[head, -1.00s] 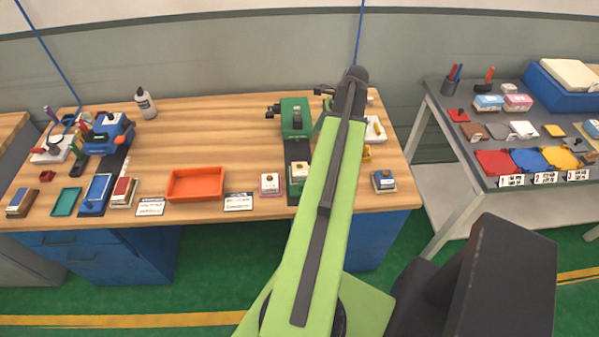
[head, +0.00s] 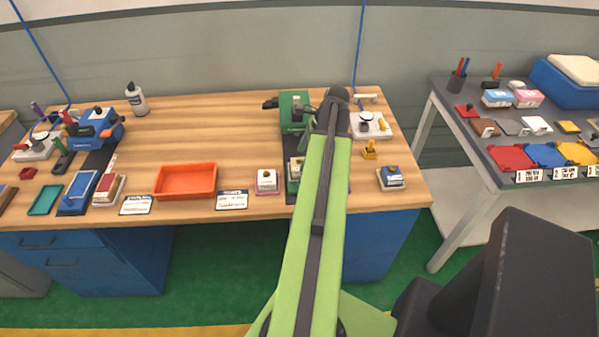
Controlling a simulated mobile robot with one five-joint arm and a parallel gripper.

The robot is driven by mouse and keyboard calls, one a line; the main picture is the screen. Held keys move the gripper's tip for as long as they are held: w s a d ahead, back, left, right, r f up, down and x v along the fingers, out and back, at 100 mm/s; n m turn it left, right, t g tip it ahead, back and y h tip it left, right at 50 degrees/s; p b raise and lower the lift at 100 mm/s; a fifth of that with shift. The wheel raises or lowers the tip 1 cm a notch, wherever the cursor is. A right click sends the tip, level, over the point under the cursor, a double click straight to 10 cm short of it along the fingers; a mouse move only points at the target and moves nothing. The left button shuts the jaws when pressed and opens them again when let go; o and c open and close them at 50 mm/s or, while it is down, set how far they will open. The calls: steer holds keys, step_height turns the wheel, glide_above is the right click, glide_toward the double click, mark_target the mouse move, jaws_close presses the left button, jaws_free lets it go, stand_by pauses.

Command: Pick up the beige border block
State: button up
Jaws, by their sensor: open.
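My gripper (head: 336,103) is at the dark far end of my green arm, above the back right of the wooden bench. It is open, with its fingers largely hidden behind the arm's end. I cannot tell for sure which piece is the beige border block. One pale block with a dark knob (head: 266,180) sits on a pinkish base near the bench's front edge. Another pale block (head: 295,168) sits on the green machine's dark strip, partly hidden by my arm. A blue-topped block with a pale layer (head: 391,178) stands at the right front corner. My gripper is apart from all three.
A grey table (head: 485,163) stands at right. The back middle of the bench is clear.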

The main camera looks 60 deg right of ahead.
mark_target(299, 164)
steer(key=b+x, duration=0.3)
steer(key=x, duration=0.1)
steer(key=shift+s+f, duration=0.1)
steer(key=shift+f, duration=0.15)
steer(key=shift+r, duration=0.2)
steer(key=c, duration=1.4)
steer(key=shift+o, duration=0.2)
steer(key=shift+r+p, duration=0.55)
steer(key=shift+p, duration=0.1)
step_height(299, 164, up, 4)
steer(key=p, duration=0.4)
steer(key=s+r+p, duration=0.6)
steer(key=s, duration=0.5)
steer(key=shift+s+d, duration=0.3)
steer(key=shift+d, duration=0.15)
